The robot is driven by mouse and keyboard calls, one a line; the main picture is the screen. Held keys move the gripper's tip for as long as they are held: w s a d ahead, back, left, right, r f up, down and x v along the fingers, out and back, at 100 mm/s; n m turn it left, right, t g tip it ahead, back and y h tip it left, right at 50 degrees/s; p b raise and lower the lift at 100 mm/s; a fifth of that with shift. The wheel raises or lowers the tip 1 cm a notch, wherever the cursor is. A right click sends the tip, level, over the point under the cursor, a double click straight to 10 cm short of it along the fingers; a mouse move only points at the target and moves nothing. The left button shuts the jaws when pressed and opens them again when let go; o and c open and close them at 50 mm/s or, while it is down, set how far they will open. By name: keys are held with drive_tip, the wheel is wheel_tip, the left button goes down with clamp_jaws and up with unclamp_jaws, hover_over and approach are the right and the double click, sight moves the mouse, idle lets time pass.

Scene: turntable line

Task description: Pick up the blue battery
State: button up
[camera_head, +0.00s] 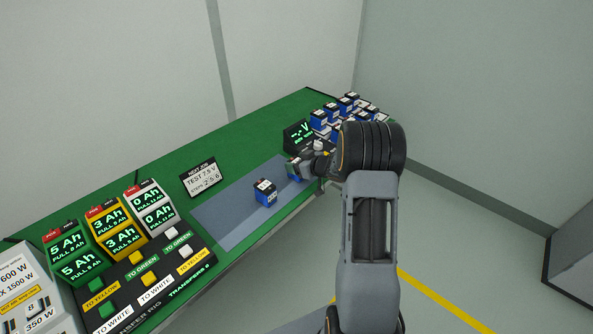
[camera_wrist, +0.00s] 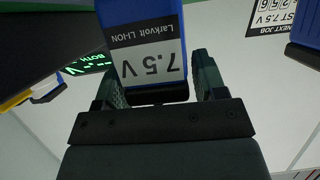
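Several batteries are blue. One blue battery (camera_head: 293,174) is at my gripper (camera_head: 303,166), at the right end of the grey strip. In the wrist view this blue battery (camera_wrist: 146,55) shows a white label reading 7.5 V, upside down. The fingers of my gripper (camera_wrist: 160,85) lie on either side of it, with no clear gap showing. The battery covers part of the fingers, so I cannot tell whether they press on it. Another blue battery (camera_head: 265,194) stands alone on the grey strip to the left. My arm hides part of the scene.
A group of blue batteries (camera_head: 350,103) stands at the far right end of the green table (camera_head: 262,158). A dark display (camera_head: 298,135) stands behind my gripper, and a job sign (camera_head: 202,178) stands farther left. Chargers (camera_head: 118,231) and a button panel (camera_head: 150,272) fill the left end.

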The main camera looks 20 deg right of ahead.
drive_tip(key=c, duration=0.9)
drive_tip(key=shift+r, duration=0.1)
